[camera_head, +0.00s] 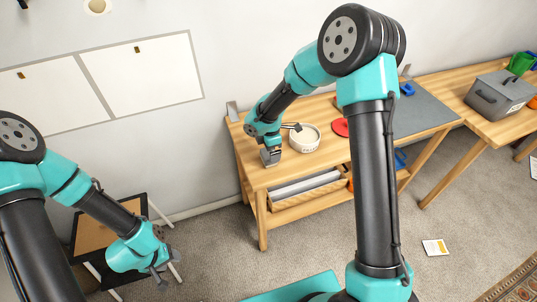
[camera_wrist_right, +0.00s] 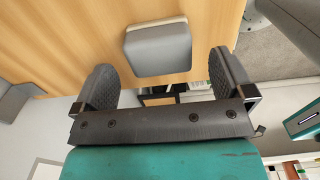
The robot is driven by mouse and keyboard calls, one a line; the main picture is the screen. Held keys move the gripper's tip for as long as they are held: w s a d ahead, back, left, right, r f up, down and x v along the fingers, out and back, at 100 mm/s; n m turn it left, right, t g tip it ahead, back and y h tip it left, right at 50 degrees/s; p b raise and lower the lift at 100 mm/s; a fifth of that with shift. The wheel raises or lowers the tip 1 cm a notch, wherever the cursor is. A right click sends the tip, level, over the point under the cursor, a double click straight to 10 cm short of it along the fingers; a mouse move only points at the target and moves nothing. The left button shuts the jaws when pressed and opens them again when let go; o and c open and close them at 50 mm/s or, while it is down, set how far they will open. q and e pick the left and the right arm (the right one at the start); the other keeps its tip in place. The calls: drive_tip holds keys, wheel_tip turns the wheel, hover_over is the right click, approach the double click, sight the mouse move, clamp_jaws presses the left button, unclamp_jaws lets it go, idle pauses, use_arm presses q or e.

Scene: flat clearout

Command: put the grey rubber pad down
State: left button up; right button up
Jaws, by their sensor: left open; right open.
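The grey rubber pad (camera_wrist_right: 158,54) shows in the right wrist view as a rounded grey square with a pale strip along its far edge. It appears to lie on the wooden bench top (camera_wrist_right: 65,30), close to the bench edge. My right gripper (camera_wrist_right: 165,70) is open, with its two dark fingers apart on either side of the pad and gaps between them and it. In the head view my right gripper (camera_head: 270,156) is low over the left end of the bench and largely hides the pad. My left gripper (camera_head: 161,278) is open and empty at the lower left, away from the bench.
A white round bowl (camera_head: 305,139) stands right of my right gripper, and a red disc (camera_head: 341,128) lies beyond it. A grey mat (camera_head: 425,112) covers the bench's right part. A grey toolbox (camera_head: 498,96) stands on another table. A small black-framed table (camera_head: 98,232) is near my left arm.

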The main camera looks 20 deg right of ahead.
wheel_tip(320, 180, up, 13)
drive_tip(key=shift+f, duration=0.2)
idle(0.6)
